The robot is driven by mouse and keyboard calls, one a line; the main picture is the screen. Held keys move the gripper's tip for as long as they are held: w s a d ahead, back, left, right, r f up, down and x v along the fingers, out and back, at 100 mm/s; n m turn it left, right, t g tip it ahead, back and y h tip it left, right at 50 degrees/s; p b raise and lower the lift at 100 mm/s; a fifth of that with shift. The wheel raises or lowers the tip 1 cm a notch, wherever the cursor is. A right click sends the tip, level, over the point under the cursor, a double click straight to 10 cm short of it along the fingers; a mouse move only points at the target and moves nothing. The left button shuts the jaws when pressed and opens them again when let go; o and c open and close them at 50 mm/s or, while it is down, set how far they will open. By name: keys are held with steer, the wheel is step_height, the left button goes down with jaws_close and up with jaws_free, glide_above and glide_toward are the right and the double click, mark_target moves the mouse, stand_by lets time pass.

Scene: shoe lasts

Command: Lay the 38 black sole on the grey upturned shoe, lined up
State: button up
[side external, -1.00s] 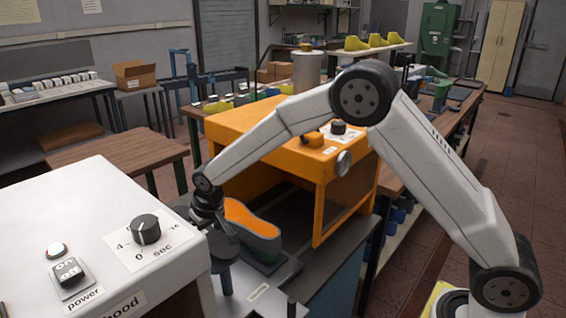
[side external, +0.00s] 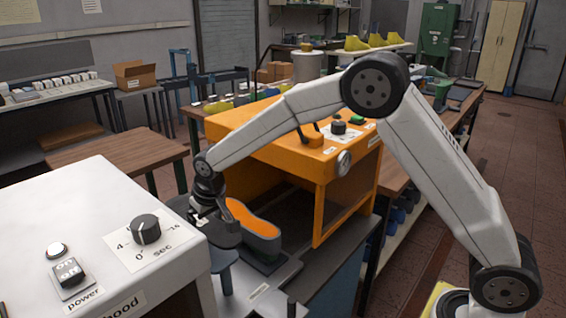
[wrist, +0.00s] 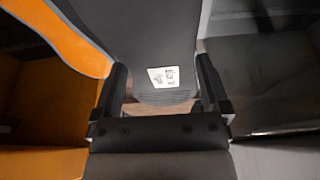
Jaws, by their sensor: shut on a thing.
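The upturned shoe (side external: 262,246) has grey sides and an orange upper face. It stands sole-side up on a dark support in front of the orange machine. My gripper (side external: 212,215) is just left of it in the side view, at about the height of its orange face. In the wrist view my gripper (wrist: 162,75) is shut on the black sole (wrist: 150,35), one finger on each edge, near the end with a white label. The label's print is too small to read. The shoe's orange face (wrist: 68,35) lies left of the sole, not under its middle.
The orange machine (side external: 265,133) with its open front stands close behind the shoe. A white cabinet (side external: 90,220) with a dial and power switch stands at the front left. A blue-grey post (side external: 222,268) rises just in front of the gripper.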

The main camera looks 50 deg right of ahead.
steer(key=shift+s+d, duration=0.1)
steer(key=shift+d, duration=6.7)
steer(key=shift+f, duration=2.55)
